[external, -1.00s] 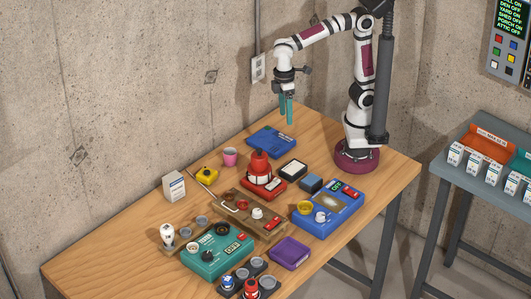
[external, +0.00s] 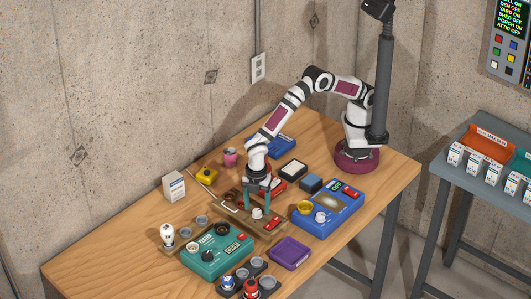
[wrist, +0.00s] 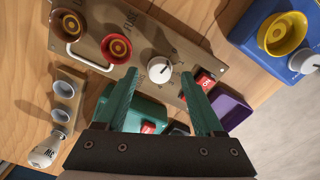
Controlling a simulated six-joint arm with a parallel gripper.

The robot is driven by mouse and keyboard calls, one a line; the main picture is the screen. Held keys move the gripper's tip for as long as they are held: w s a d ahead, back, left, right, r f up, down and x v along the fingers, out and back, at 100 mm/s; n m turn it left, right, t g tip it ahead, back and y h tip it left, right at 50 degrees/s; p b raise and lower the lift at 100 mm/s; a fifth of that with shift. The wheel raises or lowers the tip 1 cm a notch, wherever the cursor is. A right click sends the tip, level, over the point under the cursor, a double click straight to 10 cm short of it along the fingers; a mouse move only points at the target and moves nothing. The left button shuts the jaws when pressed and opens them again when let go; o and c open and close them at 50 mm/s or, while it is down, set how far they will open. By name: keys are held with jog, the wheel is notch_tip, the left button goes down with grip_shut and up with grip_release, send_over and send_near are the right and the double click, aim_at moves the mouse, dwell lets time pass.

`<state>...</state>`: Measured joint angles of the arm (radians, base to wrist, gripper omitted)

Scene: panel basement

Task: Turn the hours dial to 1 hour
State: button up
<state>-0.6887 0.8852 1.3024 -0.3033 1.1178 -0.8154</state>
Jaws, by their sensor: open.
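A white round dial (external: 257,212) with a pointer line and tick marks sits on the brown panel (external: 270,228). It shows more clearly in the wrist view (wrist: 160,69), beside a red switch (wrist: 205,80). My gripper (external: 257,206) points down over this panel. In the wrist view its teal fingers (wrist: 159,76) are apart, one on each side of the dial. I see no contact with it.
A teal box (external: 210,268) with a black knob stands to the left of the panel. A blue unit (external: 335,222) with a yellow cup and white knob stands to the right. A purple tray (external: 290,254) lies in front. The table's left end is clear.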

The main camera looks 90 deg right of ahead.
jog(key=shift+f, duration=0.7)
grip_shut()
